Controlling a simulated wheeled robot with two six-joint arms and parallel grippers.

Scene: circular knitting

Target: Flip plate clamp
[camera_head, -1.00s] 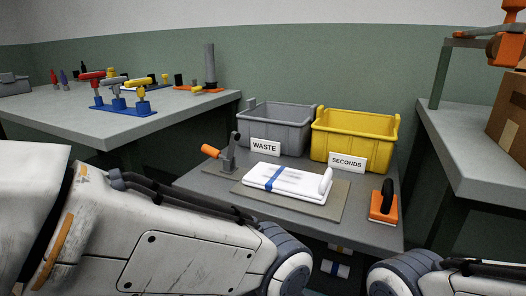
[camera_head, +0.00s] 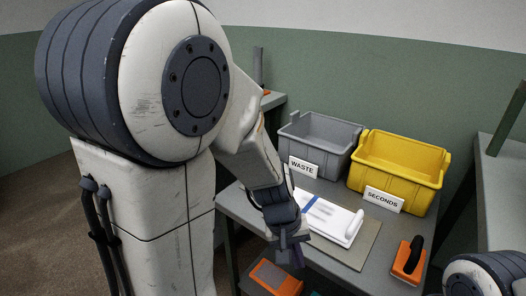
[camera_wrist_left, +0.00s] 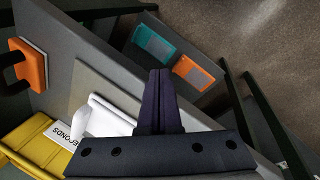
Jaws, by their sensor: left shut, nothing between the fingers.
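The clamp with the orange handle is not visible in either view now; my left arm covers the left side of the bench in the head view. A flat white plate or stack (camera_head: 330,217) with a blue band lies on a grey board (camera_head: 362,248); a white upright grip stands at its right end. In the left wrist view a white shape (camera_wrist_left: 105,116) shows partly behind the gripper. My left gripper (camera_head: 292,258) is shut and empty, pointing down near the bench's front edge, apart from the plate. Its fingers (camera_wrist_left: 159,75) are together in the wrist view. My right gripper is out of view.
A grey WASTE bin (camera_head: 318,142) and a yellow SECONDS bin (camera_head: 398,170) stand at the back. An orange block with black handle (camera_head: 408,260) sits at the right; it shows in the wrist view (camera_wrist_left: 30,65). An orange item (camera_wrist_left: 193,72) and a teal item (camera_wrist_left: 155,44) lie on a lower shelf.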

